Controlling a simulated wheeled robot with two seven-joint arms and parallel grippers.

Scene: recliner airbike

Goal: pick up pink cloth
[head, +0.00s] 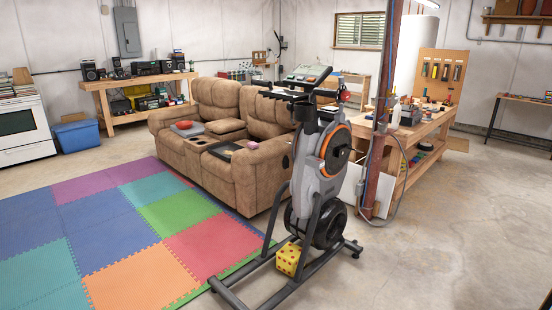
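No thing in the head view can be told for sure as the pink cloth. A red, rounded item (183,125) sits on a grey thing on the sofa's left side. Neither of my grippers shows in this view.
A brick-red post (377,165) and a wooden workbench (432,130) are to the right. Colored mats (150,280) and bare concrete (450,230) give free floor.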

